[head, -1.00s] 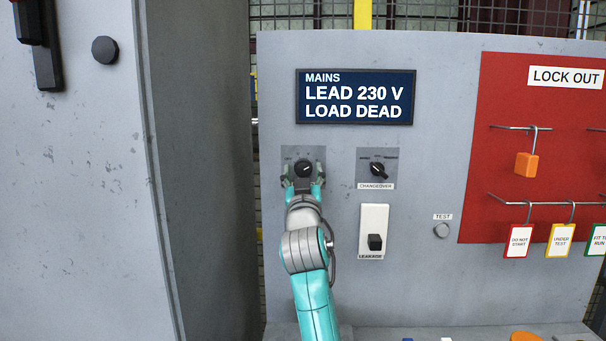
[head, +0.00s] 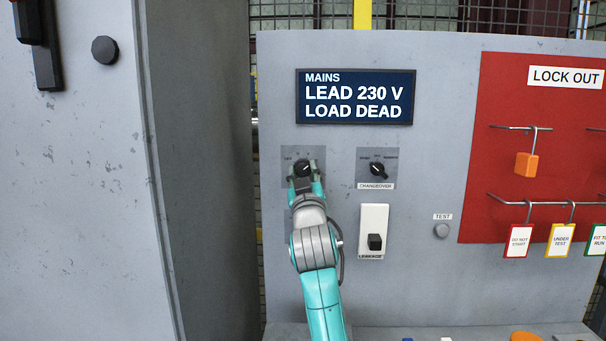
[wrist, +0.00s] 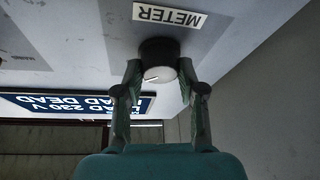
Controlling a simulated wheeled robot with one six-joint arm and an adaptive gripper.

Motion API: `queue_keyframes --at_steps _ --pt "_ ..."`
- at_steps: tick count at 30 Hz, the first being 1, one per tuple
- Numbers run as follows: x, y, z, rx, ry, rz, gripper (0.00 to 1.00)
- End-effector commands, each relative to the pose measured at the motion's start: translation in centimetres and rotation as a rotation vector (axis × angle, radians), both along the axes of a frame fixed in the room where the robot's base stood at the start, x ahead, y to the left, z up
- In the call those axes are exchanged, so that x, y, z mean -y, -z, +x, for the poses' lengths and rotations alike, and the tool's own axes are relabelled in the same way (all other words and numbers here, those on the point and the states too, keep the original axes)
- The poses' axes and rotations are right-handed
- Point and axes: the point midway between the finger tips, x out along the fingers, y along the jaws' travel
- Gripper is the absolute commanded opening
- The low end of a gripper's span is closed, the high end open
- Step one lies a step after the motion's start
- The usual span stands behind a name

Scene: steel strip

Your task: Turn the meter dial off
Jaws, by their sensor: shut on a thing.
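The meter dial (head: 304,168) is a round black knob on a grey plate at the left of the grey panel. In the wrist view the dial (wrist: 159,60) appears upside down, under a white METER label (wrist: 169,15), with a pale pointer line on its face. My gripper (head: 305,180) reaches up to it from below. In the wrist view my gripper (wrist: 159,72) has one finger on each side of the dial, shut on it. In the head view my gripper hides the dial's lower part and the METER label.
The changeover knob (head: 378,170) is just right of the dial, with the leakage switch (head: 374,242) below it. A mains display (head: 355,97) above reads LEAD 230 V, LOAD DEAD. A large grey cabinet (head: 75,200) stands close on the left.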

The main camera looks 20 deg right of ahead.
Motion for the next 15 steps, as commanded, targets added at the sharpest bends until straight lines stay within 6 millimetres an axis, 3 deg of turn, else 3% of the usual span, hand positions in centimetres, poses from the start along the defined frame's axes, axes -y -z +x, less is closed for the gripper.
queue_keyframes --at_steps 15 --pt "0.19 -0.25 -0.09 -0.146 0.000 -0.452 0.05"
